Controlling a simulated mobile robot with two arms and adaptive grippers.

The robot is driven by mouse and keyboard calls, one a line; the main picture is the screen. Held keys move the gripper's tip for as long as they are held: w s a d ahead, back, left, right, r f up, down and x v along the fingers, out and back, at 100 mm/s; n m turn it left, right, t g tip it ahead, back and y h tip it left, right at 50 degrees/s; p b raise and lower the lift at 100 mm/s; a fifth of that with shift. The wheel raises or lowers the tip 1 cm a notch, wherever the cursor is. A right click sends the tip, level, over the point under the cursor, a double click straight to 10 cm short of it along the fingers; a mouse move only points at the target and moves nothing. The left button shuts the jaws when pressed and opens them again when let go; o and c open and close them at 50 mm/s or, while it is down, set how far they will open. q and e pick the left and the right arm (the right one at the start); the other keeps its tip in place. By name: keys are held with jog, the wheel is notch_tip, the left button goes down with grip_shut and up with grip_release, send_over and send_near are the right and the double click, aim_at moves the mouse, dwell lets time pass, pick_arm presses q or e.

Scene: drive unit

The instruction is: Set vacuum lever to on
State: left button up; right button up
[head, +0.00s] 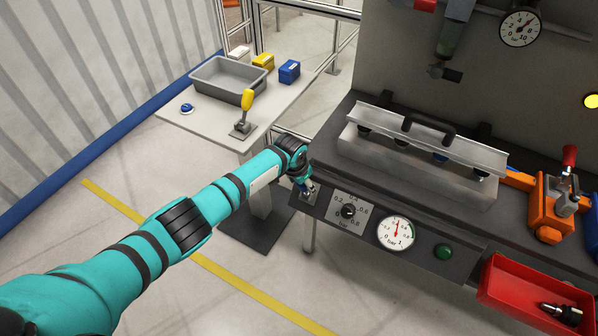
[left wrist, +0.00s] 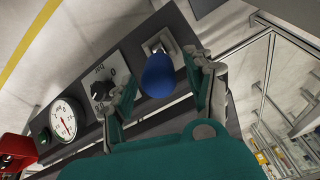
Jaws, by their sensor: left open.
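My left gripper is open in the left wrist view (left wrist: 163,84), one finger on each side of the knob. I cannot tell whether either finger touches it. The lever's set position cannot be read. My right gripper is not in view.
Next to the lever are a black dial (head: 348,211), a pressure gauge (head: 396,232) and a green button (head: 443,252). A metal fixture (head: 415,170) stands on the bench above. A red tray (head: 530,290) hangs at the right. A side table holds a grey bin (head: 222,88) and a yellow-handled lever (head: 247,100).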

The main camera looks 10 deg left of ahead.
pick_arm(q)
jog(key=v, duration=1)
jog(key=shift+a, duration=0.1)
